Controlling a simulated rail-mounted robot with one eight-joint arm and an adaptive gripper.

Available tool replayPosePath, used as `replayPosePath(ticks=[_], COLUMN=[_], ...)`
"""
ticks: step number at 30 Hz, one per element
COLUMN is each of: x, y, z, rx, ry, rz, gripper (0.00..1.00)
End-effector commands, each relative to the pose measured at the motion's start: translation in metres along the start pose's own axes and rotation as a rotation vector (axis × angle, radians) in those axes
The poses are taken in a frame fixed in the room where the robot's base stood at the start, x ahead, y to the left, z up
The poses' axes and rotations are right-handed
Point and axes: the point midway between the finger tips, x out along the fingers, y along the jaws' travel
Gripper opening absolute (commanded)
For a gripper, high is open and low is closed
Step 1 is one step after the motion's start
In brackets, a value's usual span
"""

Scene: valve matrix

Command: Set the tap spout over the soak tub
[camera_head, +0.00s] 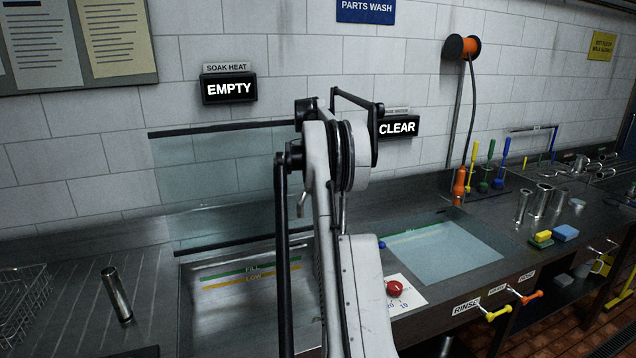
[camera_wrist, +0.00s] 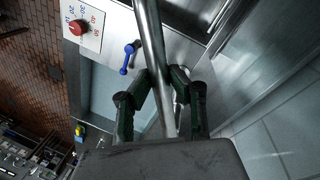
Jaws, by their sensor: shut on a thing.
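My gripper (camera_wrist: 162,78) is shut on a steel tube, the tap spout (camera_wrist: 152,40), which runs between its dark fingers in the wrist view. In the head view my arm hides the gripper and most of the spout. A short bent grey piece (camera_head: 302,204) shows left of the arm and looks like the spout's end, but I cannot be sure. The soak tub (camera_head: 225,318) is the left steel basin below the SOAK HEAT display (camera_head: 229,88), which reads EMPTY. It has green FILL and yellow LOW lines. My arm covers its right part, so I cannot tell the spout's position over it.
A second basin (camera_head: 450,250) holding water lies to the right. A red dial (camera_head: 395,287) and a blue lever (camera_wrist: 128,56) are near the basins. A clear screen (camera_head: 215,185) stands behind the tub. A metal cylinder (camera_head: 117,295) stands on the left drainboard.

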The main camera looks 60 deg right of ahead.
Motion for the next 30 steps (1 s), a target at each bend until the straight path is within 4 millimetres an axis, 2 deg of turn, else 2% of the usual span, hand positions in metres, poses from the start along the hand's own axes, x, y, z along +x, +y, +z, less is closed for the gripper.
replayPosePath(ticks=[2,3,7,15,19,30], x=[-0.002,-0.002,-0.002,-0.001,-0.008,-0.057], y=[0.001,0.001,0.001,0.001,0.000,0.000], z=[-0.001,-0.001,-0.001,0.000,-0.001,-0.001], rx=[-0.001,-0.001,-0.001,-0.001,-0.001,-0.001], ry=[0.003,0.003,0.003,0.001,0.001,0.001], rz=[0.000,0.000,0.000,0.000,0.000,0.001], gripper=[0.00,0.19,0.37,0.38,0.38,0.38])
